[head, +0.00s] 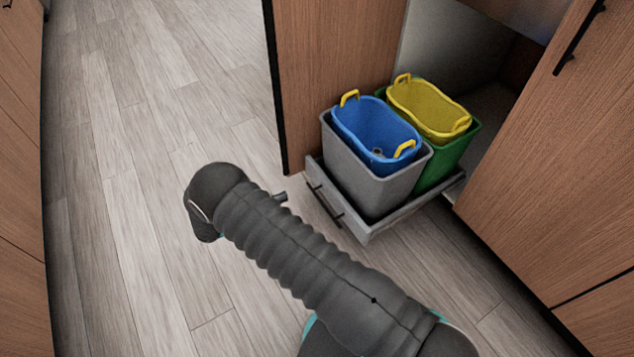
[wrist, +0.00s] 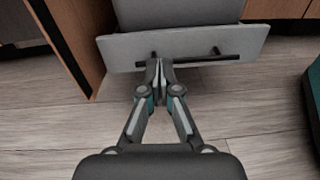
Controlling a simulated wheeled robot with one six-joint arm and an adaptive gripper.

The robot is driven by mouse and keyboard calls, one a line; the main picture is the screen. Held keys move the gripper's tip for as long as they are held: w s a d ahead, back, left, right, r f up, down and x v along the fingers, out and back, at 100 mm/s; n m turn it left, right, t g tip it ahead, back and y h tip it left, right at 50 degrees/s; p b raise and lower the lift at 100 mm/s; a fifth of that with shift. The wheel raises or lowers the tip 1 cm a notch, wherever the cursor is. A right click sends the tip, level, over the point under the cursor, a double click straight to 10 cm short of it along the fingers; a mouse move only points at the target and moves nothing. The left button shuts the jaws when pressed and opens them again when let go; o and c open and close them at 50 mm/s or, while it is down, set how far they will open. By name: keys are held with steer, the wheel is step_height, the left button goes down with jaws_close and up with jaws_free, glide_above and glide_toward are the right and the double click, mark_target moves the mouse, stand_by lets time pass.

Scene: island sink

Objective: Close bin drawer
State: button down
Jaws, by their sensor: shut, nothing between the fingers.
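The bin drawer (head: 358,231) is pulled out of the cabinet, low above the floor. Its grey front panel (wrist: 237,42) carries a dark bar handle (head: 324,206). A grey bin (head: 370,190) with a blue tub (head: 372,128) and a green bin (head: 455,155) with a yellow tub (head: 428,104) stand in it. In the wrist view my gripper (wrist: 159,66) is shut and empty, its fingertips at the handle (wrist: 200,56), in front of the panel. I cannot tell if they touch it. In the head view my arm hides most of the gripper.
An open wooden door or panel (head: 335,70) stands left of the drawer. A wooden cabinet front (head: 560,150) is on the right, with a dark handle (head: 580,40). The wood floor (head: 130,130) is clear in front and to the left.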

steer(key=f+t, duration=0.1)
steer(key=f, duration=0.1)
steer(key=p, duration=0.1)
glide_toward(324, 180)
steer(key=shift+n, duration=0.4)
steer(key=x, duration=0.7)
steer(key=shift+w+d+f, duration=0.1)
steer(key=shift+d, duration=0.05)
